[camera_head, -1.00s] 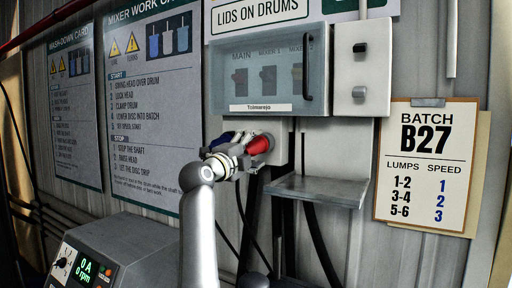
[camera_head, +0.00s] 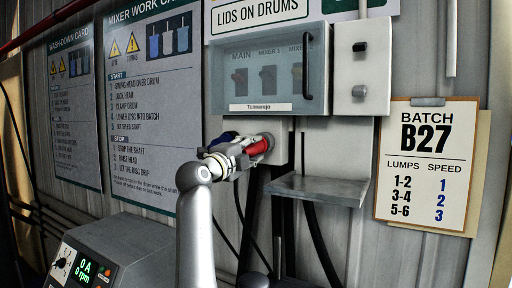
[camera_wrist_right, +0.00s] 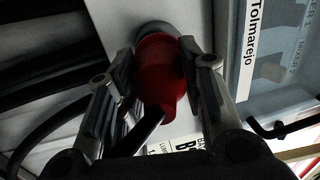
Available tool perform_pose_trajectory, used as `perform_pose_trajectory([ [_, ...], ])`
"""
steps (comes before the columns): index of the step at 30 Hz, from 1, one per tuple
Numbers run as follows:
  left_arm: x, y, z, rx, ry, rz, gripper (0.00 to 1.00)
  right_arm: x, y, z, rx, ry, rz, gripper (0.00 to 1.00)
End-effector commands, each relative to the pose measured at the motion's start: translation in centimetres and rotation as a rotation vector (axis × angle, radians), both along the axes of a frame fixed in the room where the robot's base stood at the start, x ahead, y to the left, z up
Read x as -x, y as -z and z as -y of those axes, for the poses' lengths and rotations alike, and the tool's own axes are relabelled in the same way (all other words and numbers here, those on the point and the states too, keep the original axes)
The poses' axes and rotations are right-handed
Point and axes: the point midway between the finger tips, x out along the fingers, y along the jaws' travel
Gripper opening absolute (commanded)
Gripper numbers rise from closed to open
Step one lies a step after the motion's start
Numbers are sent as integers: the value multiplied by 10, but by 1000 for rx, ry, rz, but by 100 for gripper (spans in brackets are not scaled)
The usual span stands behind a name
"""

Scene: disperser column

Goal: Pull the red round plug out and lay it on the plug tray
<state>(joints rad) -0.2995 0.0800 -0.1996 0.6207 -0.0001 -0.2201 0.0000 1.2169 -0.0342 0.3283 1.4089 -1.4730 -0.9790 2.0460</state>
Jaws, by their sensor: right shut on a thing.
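The red round plug (camera_head: 258,147) is at the grey socket block below the wall cabinet. My right gripper (camera_head: 246,154) is shut on it from the left. In the right wrist view the red plug (camera_wrist_right: 160,75) lies between the two fingers of the right gripper (camera_wrist_right: 163,70), with a dark cable trailing from it. A grey round collar (camera_wrist_right: 155,30) shows at its far end; I cannot tell how far the plug sits in it. The plug tray (camera_head: 320,188), a bare grey shelf, is to the right and below. My left gripper is not in view.
A cabinet with a clear door (camera_head: 268,75) hangs just above the plug. A blue part (camera_head: 223,138) shows behind my gripper. Dark cables hang below the tray. A control box (camera_head: 110,250) stands at lower left. The space over the tray is free.

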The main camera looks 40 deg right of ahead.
Motion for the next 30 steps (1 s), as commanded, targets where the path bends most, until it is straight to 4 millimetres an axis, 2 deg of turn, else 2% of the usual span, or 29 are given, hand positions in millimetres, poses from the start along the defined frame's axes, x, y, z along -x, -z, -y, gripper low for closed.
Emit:
perform_pose_trajectory([
  [30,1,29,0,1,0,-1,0,11,8,-39,0,-1,1,0],
])
